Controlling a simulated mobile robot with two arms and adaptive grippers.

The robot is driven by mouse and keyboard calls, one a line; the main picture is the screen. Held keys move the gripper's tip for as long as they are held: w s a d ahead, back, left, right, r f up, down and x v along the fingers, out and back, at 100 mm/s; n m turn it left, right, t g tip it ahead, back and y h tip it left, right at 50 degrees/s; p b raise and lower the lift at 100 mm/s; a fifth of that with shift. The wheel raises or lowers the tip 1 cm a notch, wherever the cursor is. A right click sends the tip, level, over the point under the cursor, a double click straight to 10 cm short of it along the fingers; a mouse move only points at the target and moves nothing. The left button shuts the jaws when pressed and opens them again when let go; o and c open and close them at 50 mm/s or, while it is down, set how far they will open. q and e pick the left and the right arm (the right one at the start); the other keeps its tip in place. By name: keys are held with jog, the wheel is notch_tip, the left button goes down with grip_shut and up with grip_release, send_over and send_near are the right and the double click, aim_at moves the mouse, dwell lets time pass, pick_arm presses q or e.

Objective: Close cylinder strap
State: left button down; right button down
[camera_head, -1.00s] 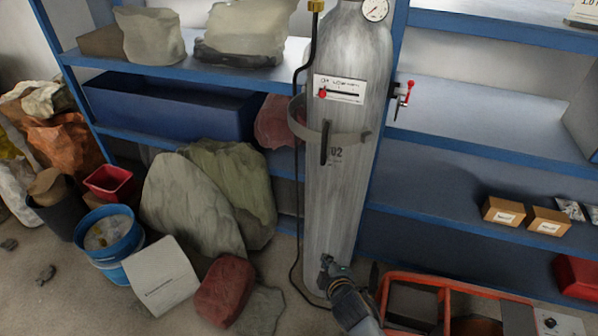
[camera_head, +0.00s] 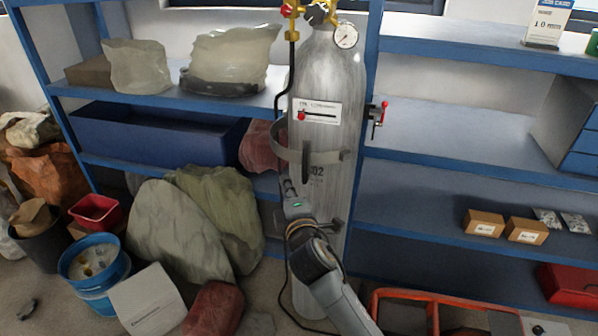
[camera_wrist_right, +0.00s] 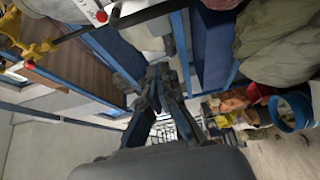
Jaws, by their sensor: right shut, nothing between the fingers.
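A tall grey gas cylinder (camera_head: 330,85) stands upright against the blue shelving in the head view. A red-handled latch (camera_head: 379,113) sits on the shelf upright, to the right of and above that end. My right gripper (camera_head: 288,187) is shut and empty, just below the strap at the cylinder's left side. Its closed fingers (camera_wrist_right: 160,78) show in the wrist view. My left gripper is out of view.
A dark hose (camera_head: 291,75) runs down the cylinder's left side. An orange-red frame (camera_head: 405,294) stands at the lower right.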

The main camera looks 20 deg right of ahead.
jog(key=w+d+p, duration=0.1)
jog(key=d, duration=0.1)
jog(key=w+d, duration=0.2)
jog(key=shift+f+p, duration=0.1)
jog(key=shift+p, duration=0.3)
jog(key=shift+d, duration=0.1)
